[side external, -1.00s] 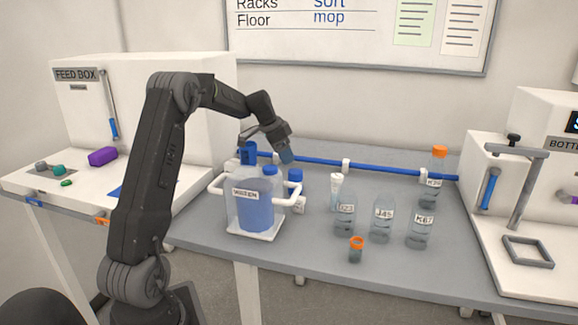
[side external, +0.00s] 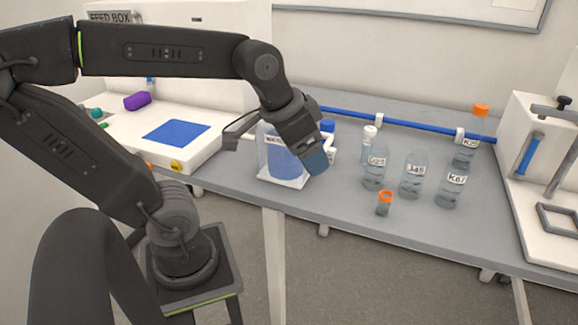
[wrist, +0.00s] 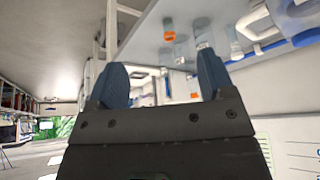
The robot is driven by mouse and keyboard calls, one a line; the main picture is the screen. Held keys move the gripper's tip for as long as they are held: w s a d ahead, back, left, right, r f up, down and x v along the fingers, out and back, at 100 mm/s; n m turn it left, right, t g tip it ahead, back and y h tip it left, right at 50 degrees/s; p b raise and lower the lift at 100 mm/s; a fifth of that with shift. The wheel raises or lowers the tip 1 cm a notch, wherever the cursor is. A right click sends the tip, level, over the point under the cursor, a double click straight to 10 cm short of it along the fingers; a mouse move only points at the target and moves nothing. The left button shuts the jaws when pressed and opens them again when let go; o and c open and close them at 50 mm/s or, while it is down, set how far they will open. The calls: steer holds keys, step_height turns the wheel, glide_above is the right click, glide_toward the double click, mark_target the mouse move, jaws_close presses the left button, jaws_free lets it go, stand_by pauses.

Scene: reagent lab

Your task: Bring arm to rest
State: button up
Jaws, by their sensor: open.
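My arm is raised and bent beside the bench, with its upper part stretched to the right. My gripper (side external: 317,161) points down and to the right in the side view, in front of the blue-liquid container (side external: 279,157) and partly hiding it. In the wrist view my gripper (wrist: 162,76) shows two dark blue fingers spread wide apart with nothing between them. Whether any fingertip touches the container cannot be told from the side view.
Labelled clear bottles (side external: 413,176) stand right of my gripper, with a small orange-capped vial (side external: 384,204) in front. A blue rail (side external: 419,127) runs behind. A feed box with a blue pad (side external: 177,133) is at left; a white machine (side external: 537,150) is at right.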

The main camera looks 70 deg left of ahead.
steer(key=s, duration=0.1)
steer(key=s+d+f, duration=0.1)
steer(key=s, duration=0.1)
steer(key=shift+s+d+f, duration=0.35)
steer(key=shift+s+f, duration=0.05)
